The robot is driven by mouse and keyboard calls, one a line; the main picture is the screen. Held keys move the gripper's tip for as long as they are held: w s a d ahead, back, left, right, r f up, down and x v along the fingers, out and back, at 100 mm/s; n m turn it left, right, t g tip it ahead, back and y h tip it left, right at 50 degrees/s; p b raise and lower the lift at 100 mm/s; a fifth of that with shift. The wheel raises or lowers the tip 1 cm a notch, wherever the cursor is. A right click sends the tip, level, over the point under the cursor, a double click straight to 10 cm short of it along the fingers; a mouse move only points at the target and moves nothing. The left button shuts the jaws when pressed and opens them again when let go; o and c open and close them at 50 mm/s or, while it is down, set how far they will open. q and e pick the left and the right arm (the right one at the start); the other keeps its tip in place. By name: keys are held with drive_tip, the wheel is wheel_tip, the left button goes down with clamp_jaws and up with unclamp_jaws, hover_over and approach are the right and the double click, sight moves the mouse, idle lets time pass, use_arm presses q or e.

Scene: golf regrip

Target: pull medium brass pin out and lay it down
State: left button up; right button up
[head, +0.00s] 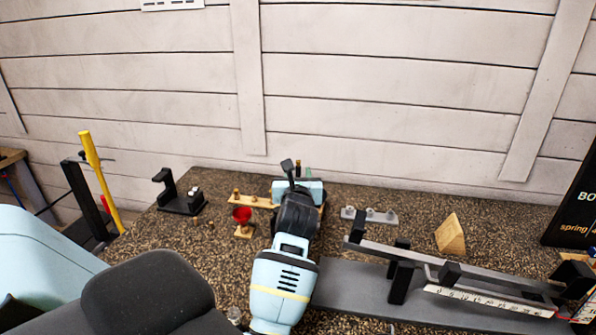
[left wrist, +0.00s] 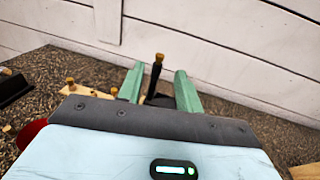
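A pale wooden strip (head: 264,203) near the back of the table carries small brass pins, one of which (head: 236,193) stands at its left end. In the left wrist view, pins (left wrist: 70,81) and (left wrist: 114,91) show left of the fingers. My left gripper (head: 303,171) is over the strip's right part and hides some of it. In the left wrist view its green fingers (left wrist: 158,84) are apart, with a dark upright shaft topped by a brass-coloured cap (left wrist: 159,57) seen between them. I cannot tell whether they touch it. My right gripper is out of view.
A red funnel (head: 242,215) on a wooden stand is left of my arm, with small brass pieces (head: 197,222) nearby. A black stand (head: 181,200) is farther left. A grey bracket (head: 370,215), wooden wedge (head: 451,234) and long dark fixture (head: 440,262) occupy the right.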

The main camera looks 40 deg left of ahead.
sight(298, 163)
use_arm(q)
drive_tip(key=shift+x, duration=3.85)
drive_tip(key=shift+s, duration=0.1)
clamp_jaws()
drive_tip(key=shift+r, duration=2.3)
